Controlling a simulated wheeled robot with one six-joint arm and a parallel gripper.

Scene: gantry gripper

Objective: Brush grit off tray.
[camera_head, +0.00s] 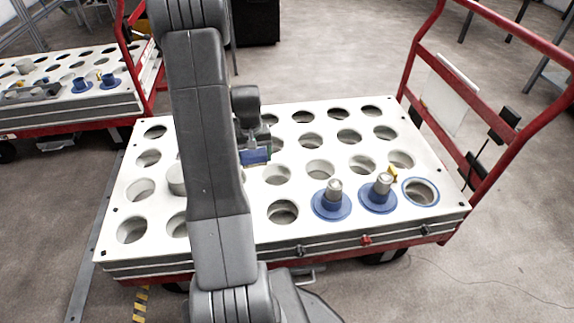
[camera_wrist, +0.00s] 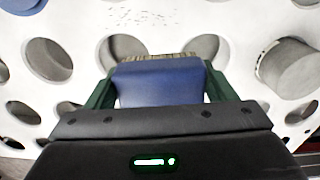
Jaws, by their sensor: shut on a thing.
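My gripper (camera_head: 256,157) is shut on a blue brush (camera_wrist: 160,82) with tan bristles along its far edge. The brush is held over the white tray (camera_head: 262,240), a deck with rows of round holes on a red cart. In the wrist view, dark specks of grit (camera_wrist: 145,17) lie on the white surface beyond the bristles, apart from them. The bristles cover part of the holes behind them. Whether they touch the tray I cannot tell. My arm hides the left middle of the tray in the head view.
Two blue-flanged pieces with metal tops (camera_head: 332,198) (camera_head: 379,192) and a blue ring (camera_head: 420,191) sit at the tray's front right. A grey cylinder (camera_wrist: 291,70) stands in a hole. The red cart handle (camera_head: 413,62) rises at right. Another cart (camera_head: 75,104) is at left.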

